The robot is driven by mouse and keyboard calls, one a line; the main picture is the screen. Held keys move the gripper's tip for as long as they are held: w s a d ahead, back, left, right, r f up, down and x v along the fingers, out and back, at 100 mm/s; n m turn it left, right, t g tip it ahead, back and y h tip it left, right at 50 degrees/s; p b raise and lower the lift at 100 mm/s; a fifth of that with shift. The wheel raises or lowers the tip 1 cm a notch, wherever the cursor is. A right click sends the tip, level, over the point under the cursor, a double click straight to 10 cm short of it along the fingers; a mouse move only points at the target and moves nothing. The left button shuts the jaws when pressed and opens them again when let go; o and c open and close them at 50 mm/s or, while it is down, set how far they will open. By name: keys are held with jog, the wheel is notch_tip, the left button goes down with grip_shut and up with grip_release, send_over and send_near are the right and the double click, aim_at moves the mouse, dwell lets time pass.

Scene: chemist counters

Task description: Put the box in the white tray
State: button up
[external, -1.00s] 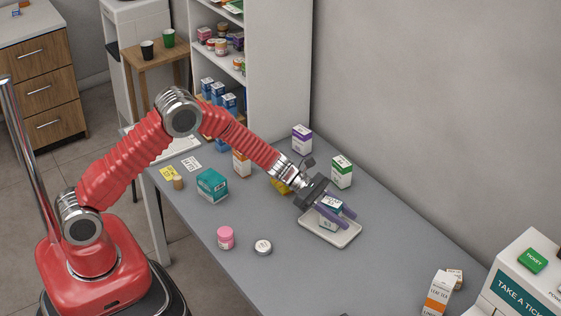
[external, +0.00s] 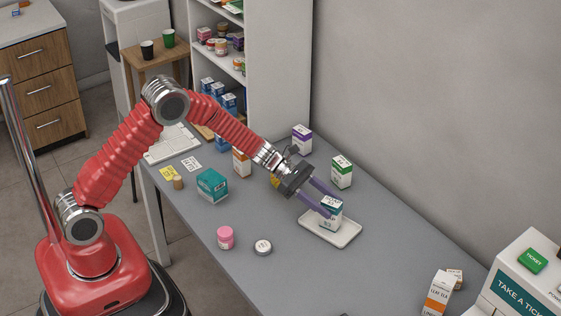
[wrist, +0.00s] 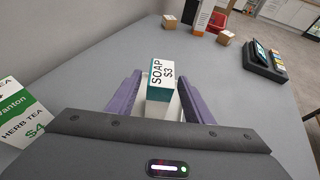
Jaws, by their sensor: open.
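The white tray (external: 341,236) lies on the grey counter. A small white and teal box (external: 331,212) stands upright in it, towards its back. In the wrist view the box (wrist: 160,92) reads "SOAP $3". My gripper (external: 325,201) is open, its purple fingers reaching towards the box from behind. In the wrist view its fingers (wrist: 161,97) lie on either side of the box with a gap to each. The tray is mostly hidden there behind the box and gripper.
A green and white herb tea box (external: 341,171) stands close behind my gripper. A purple and white box (external: 302,139) is farther back. A teal box (external: 212,185), a pink jar (external: 225,238) and a round tin (external: 263,247) stand to the left.

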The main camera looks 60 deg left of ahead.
jog(key=v, duration=0.6)
dwell(0.5)
jog(key=s+a+r+m+g+y, duration=0.1)
jog(key=s+a+r+m+y, duration=0.1)
jog(key=s+r+m, duration=0.6)
jog(key=s+a+r+m+g+y, duration=0.25)
jog(key=s+r+m, duration=0.2)
jog(key=s, duration=0.65)
jog(key=s+a+r+m+t+y, duration=0.2)
jog(key=s+a+m+y, duration=0.2)
jog(key=s+a, duration=0.3)
jog(key=s+a+r+m+t+y, duration=0.2)
jog(key=s+a+m+y, duration=0.2)
jog(key=s, duration=0.8)
jog(key=a+m, duration=0.2)
jog(key=a, duration=0.1)
